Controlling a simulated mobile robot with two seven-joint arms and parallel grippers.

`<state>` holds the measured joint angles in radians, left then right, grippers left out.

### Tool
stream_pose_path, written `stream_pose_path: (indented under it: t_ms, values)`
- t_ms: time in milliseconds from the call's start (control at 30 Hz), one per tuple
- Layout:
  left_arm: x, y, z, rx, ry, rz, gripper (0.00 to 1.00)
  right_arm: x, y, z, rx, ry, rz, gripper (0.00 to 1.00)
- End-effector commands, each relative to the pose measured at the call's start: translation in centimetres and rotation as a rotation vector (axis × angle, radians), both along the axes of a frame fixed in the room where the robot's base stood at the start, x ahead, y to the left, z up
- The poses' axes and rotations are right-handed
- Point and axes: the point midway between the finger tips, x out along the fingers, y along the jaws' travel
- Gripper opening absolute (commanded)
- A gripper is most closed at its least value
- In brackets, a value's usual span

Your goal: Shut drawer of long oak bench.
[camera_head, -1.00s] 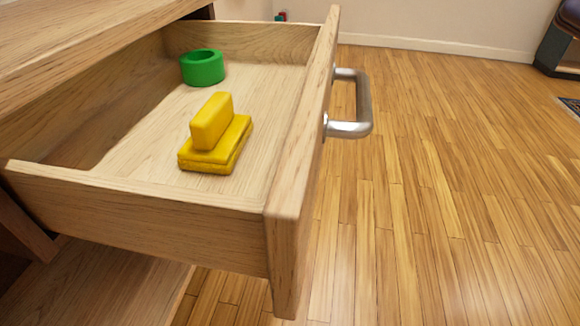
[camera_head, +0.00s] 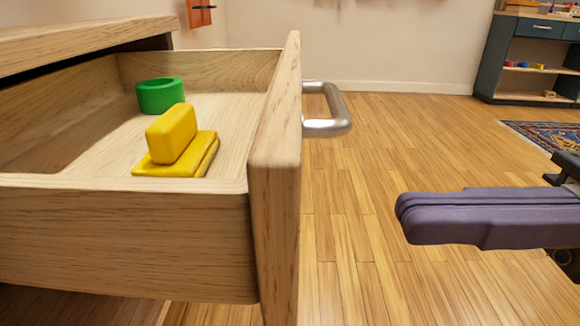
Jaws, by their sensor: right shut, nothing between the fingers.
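The oak drawer (camera_head: 130,235) stands pulled out of the long oak bench (camera_head: 85,43) at the left. Its front panel (camera_head: 276,165) faces right and carries a silver bar handle (camera_head: 338,115). Inside lie a green ring-shaped piece (camera_head: 160,96) and a yellow block piece (camera_head: 172,145). My right gripper (camera_head: 405,217), with purple fingers, comes in from the right edge. It is shut and empty, pointing left at the drawer front, with a clear gap between them. My left gripper is not in view.
Open wooden floor (camera_head: 385,275) lies to the right of the drawer. A dark shelf unit (camera_head: 495,60) with small items and a patterned rug (camera_head: 545,133) are at the far right. An orange object (camera_head: 199,13) shows behind the bench.

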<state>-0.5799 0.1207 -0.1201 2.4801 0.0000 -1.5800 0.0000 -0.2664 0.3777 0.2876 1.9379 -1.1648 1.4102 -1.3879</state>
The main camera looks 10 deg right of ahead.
Motion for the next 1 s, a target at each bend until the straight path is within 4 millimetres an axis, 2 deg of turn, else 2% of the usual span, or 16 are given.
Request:
stream_pose_path:
  t_ms: [100,300,833,1000]
  values:
    - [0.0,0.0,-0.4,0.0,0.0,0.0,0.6,0.6,2.1,0.0,0.003,-0.004,0.0,0.0]
    - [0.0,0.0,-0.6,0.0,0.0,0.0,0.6,1.2,4.2,0.0,0.003,-0.001,-0.001,0.0]
    - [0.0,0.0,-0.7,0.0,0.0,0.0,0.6,1.4,4.8,0.0,0.001,0.001,0.0,0.0]
    - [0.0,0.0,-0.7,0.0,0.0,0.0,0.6,1.7,6.1,0.1,0.002,0.0,0.001,0.0]
